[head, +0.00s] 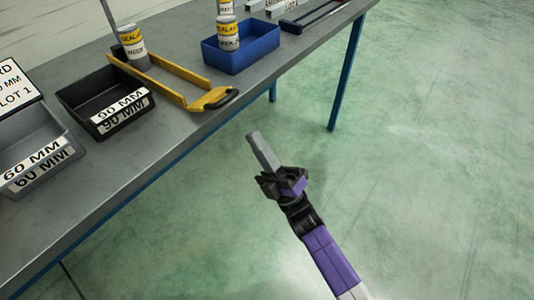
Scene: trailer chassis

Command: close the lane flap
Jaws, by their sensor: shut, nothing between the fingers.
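No lane flap can be made out in the head view. My gripper (256,138) is at the centre of the picture, in front of the workbench's near edge and over the green floor. Its grey fingers are together and point up and left, with nothing held. It appears clear of the bench and of everything on it.
The grey workbench (165,150) holds a black 90 MM bin (75,92), a grey 60 MM bin (25,130), a yellow frame-like tool (185,82), a sealant can (132,47) and a blue bin (258,48) with cans. Floor at right is clear.

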